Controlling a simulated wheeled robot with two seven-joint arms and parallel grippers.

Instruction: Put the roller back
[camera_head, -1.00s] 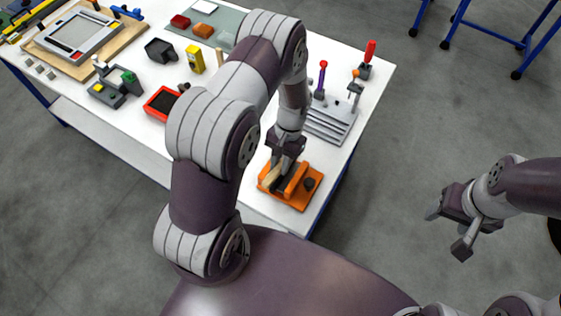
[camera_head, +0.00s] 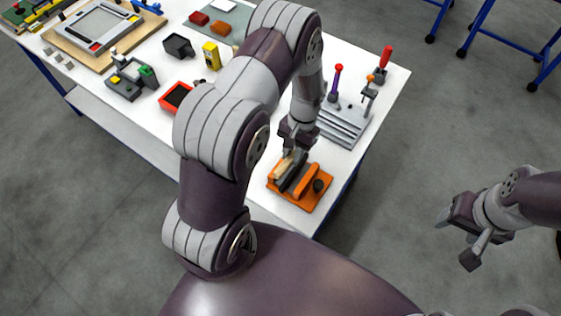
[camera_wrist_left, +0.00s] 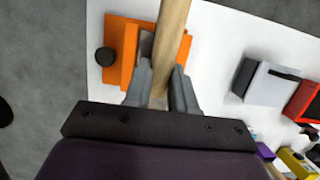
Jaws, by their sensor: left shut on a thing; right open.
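A tan wooden rod (camera_wrist_left: 172,30), which looks like the roller's handle, runs between my left gripper's fingers (camera_wrist_left: 161,72) in the left wrist view. The fingers are shut on it. In the head view my left gripper (camera_head: 288,158) is at the orange fixture (camera_head: 318,201) near the table's front corner. The pale roller (camera_head: 284,166) shows there beside the fixture's raised orange wall. I cannot tell whether it touches the fixture. The fixture also shows in the left wrist view (camera_wrist_left: 119,30), with a black knob. My right gripper (camera_head: 459,240) is open and empty, off the table's right side.
A grey stepped block (camera_head: 342,128) with upright handled tools stands behind the fixture. A red tray (camera_head: 176,96), a yellow block (camera_head: 211,55) and a dark box (camera_head: 178,46) stand to the left. The white table (camera_head: 385,100) ends just right of the fixture.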

